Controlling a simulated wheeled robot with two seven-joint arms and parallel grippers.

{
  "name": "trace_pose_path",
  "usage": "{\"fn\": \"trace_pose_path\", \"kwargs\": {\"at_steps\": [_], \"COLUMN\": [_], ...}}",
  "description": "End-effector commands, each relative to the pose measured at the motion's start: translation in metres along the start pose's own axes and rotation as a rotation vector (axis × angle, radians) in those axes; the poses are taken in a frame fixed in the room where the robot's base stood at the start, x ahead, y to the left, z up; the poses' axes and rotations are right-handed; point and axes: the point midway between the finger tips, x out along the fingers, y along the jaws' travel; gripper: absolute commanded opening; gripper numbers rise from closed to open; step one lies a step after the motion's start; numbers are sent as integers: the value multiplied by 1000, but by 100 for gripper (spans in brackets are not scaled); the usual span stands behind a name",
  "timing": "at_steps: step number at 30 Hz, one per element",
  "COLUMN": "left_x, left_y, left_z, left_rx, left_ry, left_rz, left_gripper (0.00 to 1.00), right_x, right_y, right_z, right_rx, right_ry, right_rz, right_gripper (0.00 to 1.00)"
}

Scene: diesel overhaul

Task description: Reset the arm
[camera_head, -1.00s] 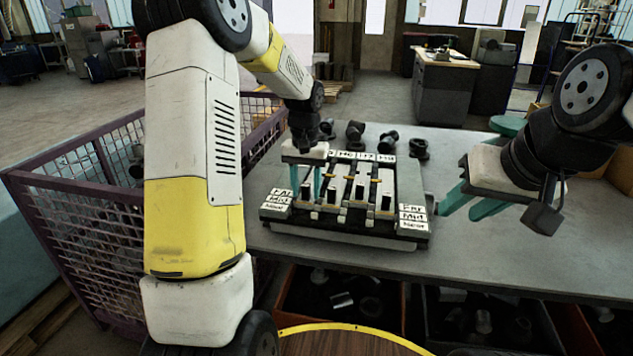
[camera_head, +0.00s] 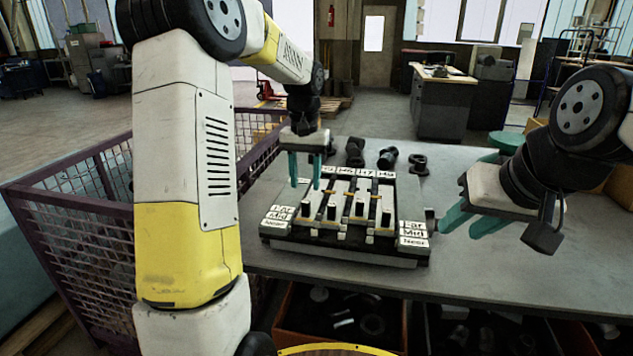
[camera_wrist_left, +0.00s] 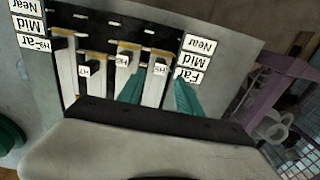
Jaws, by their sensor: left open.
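The fixture (camera_head: 340,248) is a dark tray with several sliders in lanes, standing on the table. White labels reading Far, Mid and Near line its left (camera_head: 278,218) and right (camera_head: 412,233) sides. My left gripper (camera_head: 305,184) is open, its teal fingers pointing down above the fixture's far left part. In the left wrist view, the open fingers (camera_wrist_left: 159,80) lie to either side of the H5 slider (camera_wrist_left: 160,68) in the picture; contact is not visible. My right gripper (camera_head: 457,232) appears open and empty, above the table right of the fixture.
Several dark cylindrical parts (camera_head: 388,158) stand on the table behind the fixture. A purple mesh crate (camera_head: 75,240) is at left. An orange bin (camera_head: 340,325) with parts sits below the table front. The table (camera_head: 490,262) is clear right of the fixture.

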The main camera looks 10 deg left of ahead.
Motion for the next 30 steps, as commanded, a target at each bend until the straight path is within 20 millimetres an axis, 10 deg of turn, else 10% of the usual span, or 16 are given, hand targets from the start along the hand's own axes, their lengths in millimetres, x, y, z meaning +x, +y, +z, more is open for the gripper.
{"fn": "trace_pose_path", "kwargs": {"at_steps": [11, 21, 30], "left_x": [-30, -90, -88], "left_y": [3, 15, 26], "left_z": [28, 146, 233], "left_rx": [7, 20, 21], "left_ry": [67, 310, 500], "left_rz": [9, 72, 148], "left_gripper": [42, 42, 42], "right_x": [0, 0, 0], "right_y": [0, 0, 0], "right_z": [0, 0, 0], "right_rx": [0, 0, 0], "right_ry": [0, 0, 0], "right_rz": [0, 0, 0], "right_gripper": [36, 36, 36]}}
